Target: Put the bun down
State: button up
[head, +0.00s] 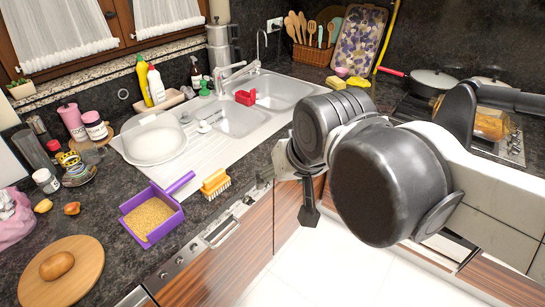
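A brown, rounded bun (57,266) rests on a round wooden board (85,285) on the dark counter at the lower left. My gripper (309,212) shows only in part, as a dark piece pointing down near the middle, beyond the large dark joints of my arm. It is well to the right of the bun and apart from it, over the front of the cabinets. My arm hides most of it, so its fingers and anything between them cannot be made out.
A purple container of yellow grains (150,219) and an orange brush (215,184) lie near the counter's front edge. A white basin (154,140) stands by the sink (235,118). Jars and bottles crowd the left. A pan (433,80) is on the stove.

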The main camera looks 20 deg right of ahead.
jog(key=shift+n+t, duration=0.4)
jog(key=shift+n, duration=0.1)
jog(key=s+d+f, duration=0.2)
jog(key=s+d, duration=0.1)
jog(key=shift+f, duration=0.15)
notch_tip(320, 180, down, 4)
jog(key=b, duration=0.4)
jog(key=shift+f, duration=0.15)
